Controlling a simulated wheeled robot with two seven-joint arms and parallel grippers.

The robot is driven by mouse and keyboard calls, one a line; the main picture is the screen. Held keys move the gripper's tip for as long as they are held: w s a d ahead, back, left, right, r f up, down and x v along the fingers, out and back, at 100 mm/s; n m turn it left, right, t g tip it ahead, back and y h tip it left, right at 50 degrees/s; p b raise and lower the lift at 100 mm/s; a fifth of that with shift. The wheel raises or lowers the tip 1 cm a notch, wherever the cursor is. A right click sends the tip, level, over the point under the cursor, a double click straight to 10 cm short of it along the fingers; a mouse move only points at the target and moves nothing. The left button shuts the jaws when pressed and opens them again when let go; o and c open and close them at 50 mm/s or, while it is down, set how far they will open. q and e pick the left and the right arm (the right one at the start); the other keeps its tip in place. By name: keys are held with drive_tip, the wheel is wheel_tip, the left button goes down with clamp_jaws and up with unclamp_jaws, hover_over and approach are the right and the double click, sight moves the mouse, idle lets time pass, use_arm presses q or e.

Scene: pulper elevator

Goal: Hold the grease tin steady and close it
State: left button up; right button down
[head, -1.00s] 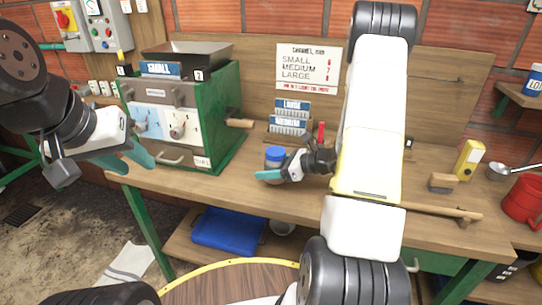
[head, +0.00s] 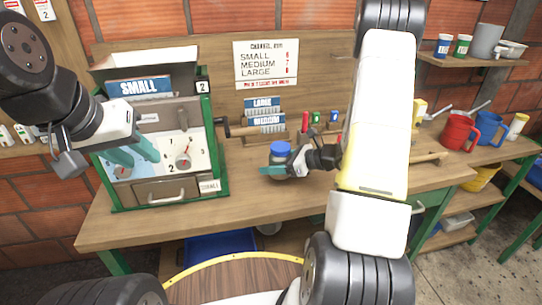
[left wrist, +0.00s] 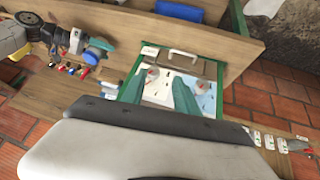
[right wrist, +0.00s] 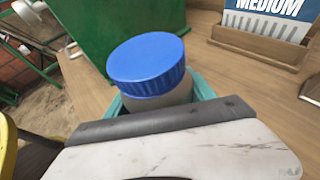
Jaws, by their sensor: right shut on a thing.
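The grease tin, a pale jar with a ribbed blue lid (head: 281,148), is in my right gripper (head: 279,170), above or on the bench; I cannot tell if it touches the wood. In the right wrist view the blue lid (right wrist: 150,63) sits on top of the pale body (right wrist: 160,98), with teal fingers around it. The lid looks tilted there, but whether it is fully seated is unclear. My left gripper (head: 134,155) is empty in front of the machine's panel, away from the tin. In the left wrist view its two teal fingers (left wrist: 163,92) stand apart.
The green-framed machine (head: 180,140) stands at the bench's left, close behind my left gripper. Card racks (head: 264,115) and small coloured items stand behind the tin. Red mug (head: 458,134) and blue mug (head: 490,128) are at the right. The bench (head: 240,205) front is clear.

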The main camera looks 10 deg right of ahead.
use_arm(q)
drive_tip(key=shift+w+a, duration=0.15)
drive_tip(key=shift+a, duration=0.05)
drive_tip(key=shift+o, duration=1.1)
drive_tip(key=o, duration=0.7)
use_arm(e)
drive_tip(key=shift+s+d+r+m+t, duration=0.2)
drive_tip(key=shift+s+d+m+t, duration=0.2)
drive_tip(key=shift+s+d, duration=0.55)
drive_tip(key=shift+m+t+h, duration=0.3)
drive_tip(key=shift+m+h, duration=0.1)
drive_tip(key=v, duration=0.2)
drive_tip(key=f+v, duration=0.1)
drive_tip(key=v, duration=0.2)
drive_tip(key=shift+s+d, duration=0.2)
drive_tip(key=shift+d, duration=0.15)
drive_tip(key=shift+s+d+r, duration=0.15)
drive_tip(key=shift+s+d, duration=0.15)
drive_tip(key=shift+s, duration=0.1)
